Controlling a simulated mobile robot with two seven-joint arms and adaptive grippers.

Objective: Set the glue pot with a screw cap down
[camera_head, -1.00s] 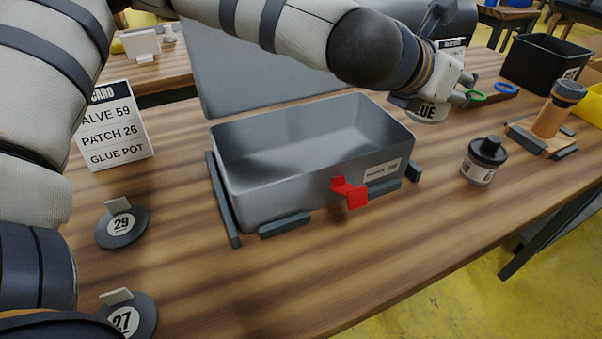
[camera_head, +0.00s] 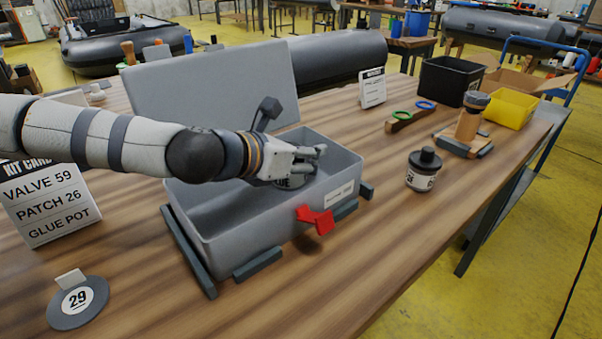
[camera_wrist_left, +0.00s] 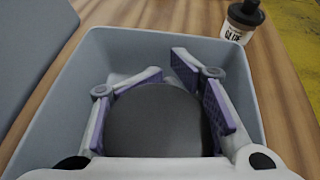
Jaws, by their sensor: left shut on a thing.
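My left gripper (camera_head: 314,155) is shut on the glue pot with a screw cap (camera_head: 292,182), whose label ends in "UE". The gripper holds the pot within the opening of the grey kit box (camera_head: 262,237), towards its right end. In the left wrist view the pot's dark round cap (camera_wrist_left: 155,118) sits between the fingers, with the box walls around it. Whether the pot's base touches the box floor is hidden. A second glue pot (camera_head: 422,172), with a black stepped top, stands upright on the table right of the box. My right gripper is not in view.
The box's lid (camera_head: 210,95) stands open behind it; a red latch (camera_head: 315,219) juts from its front. Dark strips (camera_head: 258,262) border the box. A kit card (camera_head: 45,205) and disc 29 (camera_head: 78,300) are at left.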

